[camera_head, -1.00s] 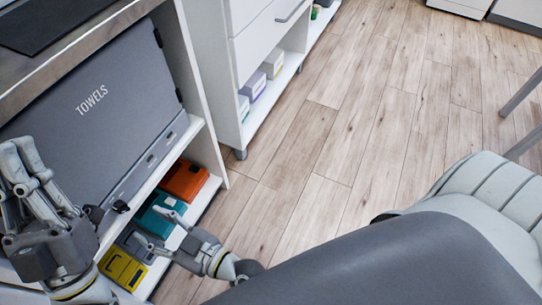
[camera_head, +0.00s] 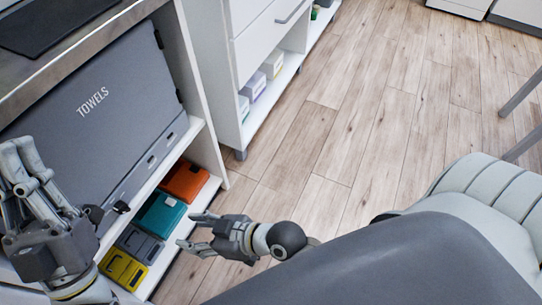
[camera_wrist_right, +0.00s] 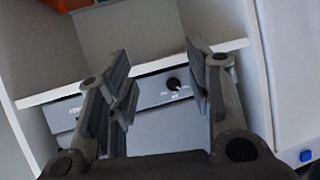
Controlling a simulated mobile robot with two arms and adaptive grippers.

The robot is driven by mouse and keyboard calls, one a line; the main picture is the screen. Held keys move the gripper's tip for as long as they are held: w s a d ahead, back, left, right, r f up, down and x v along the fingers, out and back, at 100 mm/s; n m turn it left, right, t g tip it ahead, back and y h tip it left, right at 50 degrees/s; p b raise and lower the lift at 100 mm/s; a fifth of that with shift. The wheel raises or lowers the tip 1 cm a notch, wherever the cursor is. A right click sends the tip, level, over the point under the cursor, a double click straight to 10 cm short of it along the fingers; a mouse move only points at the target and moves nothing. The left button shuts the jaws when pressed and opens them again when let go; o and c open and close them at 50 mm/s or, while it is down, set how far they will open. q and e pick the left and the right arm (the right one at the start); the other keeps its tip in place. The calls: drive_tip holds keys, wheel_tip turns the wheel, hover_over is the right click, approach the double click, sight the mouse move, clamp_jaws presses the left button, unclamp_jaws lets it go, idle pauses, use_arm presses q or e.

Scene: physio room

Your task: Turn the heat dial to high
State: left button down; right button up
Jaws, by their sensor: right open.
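The heat dial, a small black knob (camera_wrist_right: 175,85) with a pale pointer mark, sits on a grey panel (camera_wrist_right: 150,100) in the right wrist view. It shows between the finger sides of my right gripper (camera_wrist_right: 160,75), which is open and empty. The lettering around it is too small to read. In the head view my right gripper (camera_head: 196,231) hangs beside the low shelf, apart from it. My left gripper (camera_head: 70,185) is in front of the grey towel cabinet (camera_head: 85,130), fingers spread, holding nothing visible.
Below the cabinet, orange (camera_head: 186,181), teal (camera_head: 160,213), dark grey (camera_head: 140,244) and yellow (camera_head: 123,268) boxes stand on a low shelf. A white drawer unit (camera_head: 245,80) is beyond. The wooden floor (camera_head: 330,150) between is clear.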

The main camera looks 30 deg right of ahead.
drive_tip(key=s+d+f+m+g+h+p, duration=0.1)
drive_tip(key=s+d+f+m+g+h, duration=0.1)
drive_tip(key=d, duration=0.6)
drive_tip(key=s+d+f+m+g+h+p, duration=0.1)
drive_tip(key=s+d+f+m+h, duration=0.1)
drive_tip(key=d+h, duration=0.3)
drive_tip(key=d+f, duration=0.1)
drive_tip(key=d, duration=0.2)
drive_tip(key=shift+s+d+m+g, duration=0.3)
drive_tip(key=shift+g, duration=0.1)
